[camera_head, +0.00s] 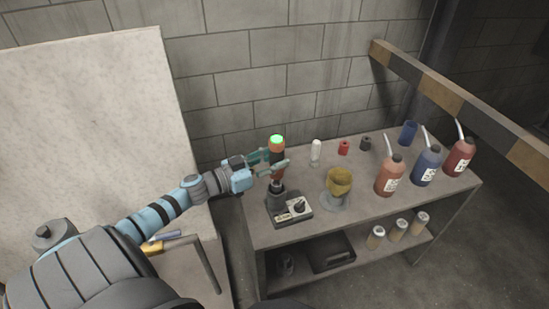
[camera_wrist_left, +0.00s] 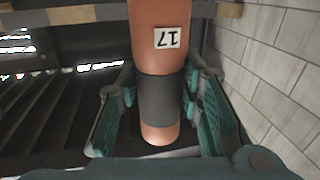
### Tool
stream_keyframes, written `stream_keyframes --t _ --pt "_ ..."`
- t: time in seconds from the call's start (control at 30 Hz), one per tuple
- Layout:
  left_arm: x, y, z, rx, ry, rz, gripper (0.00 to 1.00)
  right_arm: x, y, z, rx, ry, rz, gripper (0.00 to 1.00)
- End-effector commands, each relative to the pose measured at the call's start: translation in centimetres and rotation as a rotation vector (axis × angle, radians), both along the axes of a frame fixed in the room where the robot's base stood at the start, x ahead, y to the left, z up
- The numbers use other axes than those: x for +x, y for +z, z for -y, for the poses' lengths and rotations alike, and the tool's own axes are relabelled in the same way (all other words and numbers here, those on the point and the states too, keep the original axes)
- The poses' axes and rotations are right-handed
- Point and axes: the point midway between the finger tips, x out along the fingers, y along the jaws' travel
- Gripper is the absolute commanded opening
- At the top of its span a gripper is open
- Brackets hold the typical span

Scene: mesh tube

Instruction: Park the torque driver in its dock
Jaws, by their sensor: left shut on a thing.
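The torque driver (camera_head: 277,147) is an upright orange and dark cylinder with a glowing green top. My left gripper (camera_head: 271,164) is shut around its middle from the left. In the left wrist view the driver (camera_wrist_left: 160,95) stands between both fingers of the gripper (camera_wrist_left: 163,112), with a dark band and a label reading "17". The dock (camera_head: 297,211) is a dark base with a light panel, a knob and a raised dark socket on the table. The driver's lower tip is right at the socket top; I cannot tell if it has entered. My right gripper is out of view.
On the grey table (camera_head: 360,212) a yellow cloth lump on a glass-like stand (camera_head: 338,182) is right of the dock. A white bottle (camera_head: 316,152) is behind. Red and blue bottles (camera_head: 390,176) stand further right. A striped beam (camera_head: 450,98) runs above the right back.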

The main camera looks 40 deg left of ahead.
Motion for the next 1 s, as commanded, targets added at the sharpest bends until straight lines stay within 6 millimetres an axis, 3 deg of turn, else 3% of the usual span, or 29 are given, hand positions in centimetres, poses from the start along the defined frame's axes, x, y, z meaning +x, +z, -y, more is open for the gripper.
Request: stream_keyframes --t 1.0 --pt "0.01 -0.43 0.05 -0.001 -0.002 0.003 0.00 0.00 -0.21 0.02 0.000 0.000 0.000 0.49"
